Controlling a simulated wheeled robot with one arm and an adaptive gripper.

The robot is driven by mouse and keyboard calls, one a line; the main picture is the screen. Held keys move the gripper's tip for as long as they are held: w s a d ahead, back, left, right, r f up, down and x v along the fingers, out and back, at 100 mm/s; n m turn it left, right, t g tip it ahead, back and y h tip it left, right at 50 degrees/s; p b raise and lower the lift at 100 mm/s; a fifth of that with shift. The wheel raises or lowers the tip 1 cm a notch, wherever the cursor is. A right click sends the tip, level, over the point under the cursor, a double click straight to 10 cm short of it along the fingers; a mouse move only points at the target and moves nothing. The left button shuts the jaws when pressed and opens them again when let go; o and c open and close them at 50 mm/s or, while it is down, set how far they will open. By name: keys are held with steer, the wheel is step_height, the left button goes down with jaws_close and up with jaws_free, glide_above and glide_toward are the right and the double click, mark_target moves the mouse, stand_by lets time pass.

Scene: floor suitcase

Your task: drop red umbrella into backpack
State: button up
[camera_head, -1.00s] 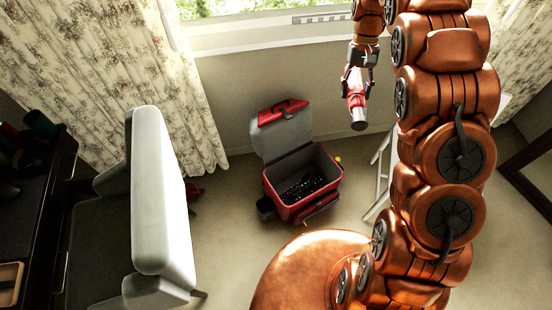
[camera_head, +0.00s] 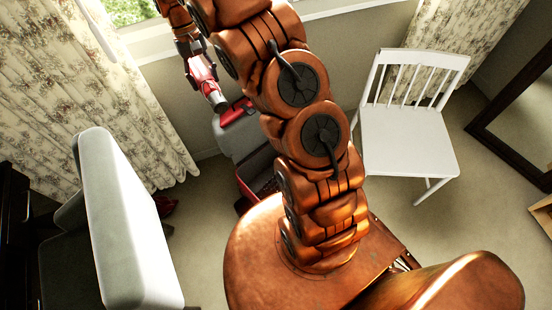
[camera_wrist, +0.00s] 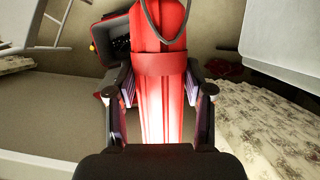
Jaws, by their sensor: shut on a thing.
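My gripper (camera_head: 197,64) is shut on the red umbrella (camera_head: 209,85), which hangs tilted below it, its pale end pointing down. In the wrist view the folded umbrella (camera_wrist: 162,100), with a strap band and dark loop, lies between the two fingers of my gripper (camera_wrist: 160,82). The open red and grey backpack (camera_head: 236,142) stands on the floor by the wall, lid raised; my arm hides its right part. The umbrella's lower end appears just left of the lid, above it. In the wrist view the backpack (camera_wrist: 112,45) is at upper left, partly covered by the umbrella.
A white chair (camera_head: 408,140) stands on the right, and a pale grey armchair (camera_head: 125,215) on the left. Floral curtains (camera_head: 95,100) hang beside the window. A dark-framed panel (camera_head: 515,135) leans at far right.

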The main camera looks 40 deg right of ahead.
steer(key=s+d+f+m+t+y+b, duration=0.1)
steer(key=d+f+m+b, duration=0.4)
steer(key=f+b, duration=1.1)
steer(key=s+d+f+m+t+y+b, duration=0.1)
steer(key=d+f+m+b, duration=0.5)
steer(key=f+b, duration=1.1)
steer(key=s+d+f+m+t+y+b, duration=0.2)
steer(key=s+d+f+m+b, duration=0.3)
steer(key=f, duration=3)
steer(key=d+m+b, duration=0.1)
steer(key=d+b, duration=0.5)
steer(key=b, duration=0.5)
steer(key=shift+d+t, duration=0.3)
steer(key=o, duration=1.5)
